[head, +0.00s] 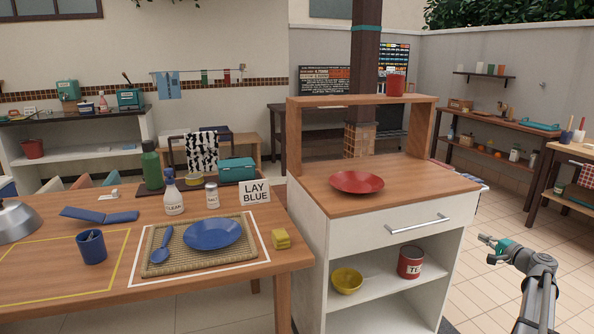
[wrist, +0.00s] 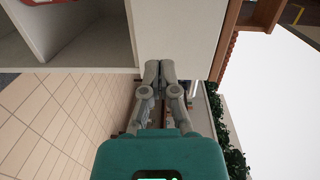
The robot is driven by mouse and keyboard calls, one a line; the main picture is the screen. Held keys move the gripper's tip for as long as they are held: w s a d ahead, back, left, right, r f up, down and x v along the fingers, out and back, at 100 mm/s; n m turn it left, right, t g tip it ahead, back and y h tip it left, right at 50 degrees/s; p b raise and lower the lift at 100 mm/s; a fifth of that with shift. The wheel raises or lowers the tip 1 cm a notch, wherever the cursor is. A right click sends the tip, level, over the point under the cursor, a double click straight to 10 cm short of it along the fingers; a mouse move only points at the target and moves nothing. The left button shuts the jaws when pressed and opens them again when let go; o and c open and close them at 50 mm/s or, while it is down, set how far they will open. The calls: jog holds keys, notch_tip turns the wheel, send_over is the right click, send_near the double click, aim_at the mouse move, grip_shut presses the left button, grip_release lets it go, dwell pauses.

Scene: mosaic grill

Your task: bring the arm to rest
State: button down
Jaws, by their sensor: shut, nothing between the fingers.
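My gripper (head: 488,243) is at the lower right in the head view, in free air to the right of the white cabinet (head: 308,240). In the wrist view its two fingers (wrist: 159,72) are together with nothing between them. They point toward the white side of the cabinet (wrist: 182,32), and no contact shows. My arm rises from the bottom right edge of the head view.
A wooden table (head: 190,283) at left holds a blue plate (head: 212,233), a blue mug (head: 91,247) and a sign (head: 255,193). A red plate (head: 356,182) lies on the cabinet top. A shelf unit (head: 487,128) stands at back right. Tiled floor around my gripper is clear.

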jog(key=s+a+f+n+g+y, duration=0.1)
jog(key=a+f+n+g, duration=0.25)
jog(key=a, duration=0.75)
jog(key=a+f+n+g, duration=0.2)
jog(key=a+f+g, duration=0.15)
jog(key=a, duration=0.65)
jog(key=s+a+f+n+g+y, duration=0.15)
jog(key=a+f, duration=0.25)
jog(key=a, duration=0.7)
jog(key=s+a+f+n+g+h, duration=0.3)
jog(key=s+a+n+g+h, duration=0.1)
jog(key=s+a, duration=0.6)
jog(key=s+a+f+n+g+h, duration=0.3)
jog(key=s+a+f+g, duration=0.1)
jog(key=s+a, duration=0.5)
notch_tip(320, 180, up, 31)
jog(key=p, duration=3)
jog(key=shift+w+a, duration=0.15)
jog(key=shift+f, duration=0.15)
